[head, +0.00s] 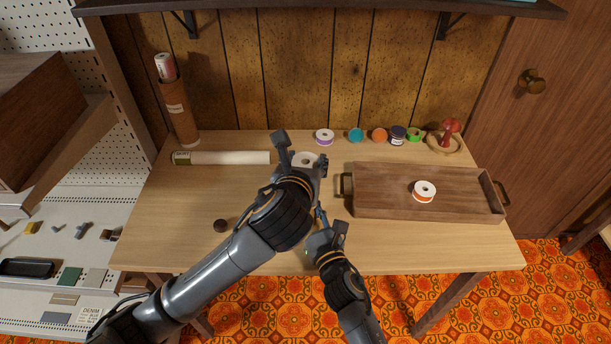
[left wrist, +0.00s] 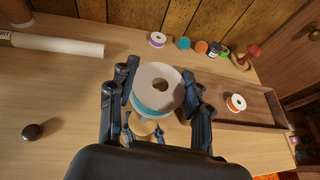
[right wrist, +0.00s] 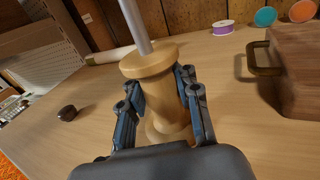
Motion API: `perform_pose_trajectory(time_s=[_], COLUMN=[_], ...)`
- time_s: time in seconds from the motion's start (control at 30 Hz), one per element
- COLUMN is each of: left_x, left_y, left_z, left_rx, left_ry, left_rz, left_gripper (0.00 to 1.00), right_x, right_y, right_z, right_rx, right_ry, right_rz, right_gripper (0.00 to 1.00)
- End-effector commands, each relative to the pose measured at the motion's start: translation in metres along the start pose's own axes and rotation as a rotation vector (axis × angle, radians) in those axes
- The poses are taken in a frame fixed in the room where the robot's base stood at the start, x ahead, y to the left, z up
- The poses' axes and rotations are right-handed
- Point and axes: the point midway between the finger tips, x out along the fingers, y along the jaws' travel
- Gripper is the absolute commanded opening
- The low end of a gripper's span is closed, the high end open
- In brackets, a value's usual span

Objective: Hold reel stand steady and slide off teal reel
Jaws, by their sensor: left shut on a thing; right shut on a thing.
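The teal reel (left wrist: 172,104), with pale flanges and a thin teal band, is between the fingers of my left gripper (head: 301,156), which is shut on it. Its pale top also shows in the head view (head: 307,160). The wooden reel stand (right wrist: 150,64) has a turned body and a metal rod (right wrist: 135,22) rising out of view. My right gripper (right wrist: 160,95) is shut around the stand's body below its round top. The reel is above the stand's top; its hole looks dark, and I cannot tell whether the rod tip is inside it.
A wooden tray (head: 367,207) at right holds an orange reel (head: 424,196). A pale roll (head: 225,158) lies back left; a dark knob (head: 220,225) is front left.

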Motion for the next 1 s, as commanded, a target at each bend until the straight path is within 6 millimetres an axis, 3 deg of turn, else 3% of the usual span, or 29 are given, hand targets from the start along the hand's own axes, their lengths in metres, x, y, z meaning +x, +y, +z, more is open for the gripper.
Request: perform_pose_trajectory(time_s=[0.33,0.37,0.5,0.83,1.0], left_x=[-0.004,-0.004,-0.004,-0.003,-0.003], left_y=[0.0,0.0,0.0,0.0,0.0], left_z=[0.008,0.008,0.008,0.008,0.008], left_rx=[0.0,0.0,0.0,0.0,0.0], left_ry=[0.0,0.0,0.0,0.0,0.0], left_rz=[0.0,0.0,0.0,0.0,0.0], left_gripper=[0.25,0.25,0.25,0.25,0.25], right_x=[0.0,0.0,0.0,-0.001,-0.017], right_y=[0.0,0.0,0.0,0.0,0.0], right_z=[0.0,0.0,0.0,0.0,-0.002], right_rx=[0.0,0.0,0.0,0.0,0.0], right_ry=[0.0,0.0,0.0,0.001,0.002], right_rz=[0.0,0.0,0.0,0.0,0.0], right_gripper=[0.0,0.27,0.56,0.57,0.57])
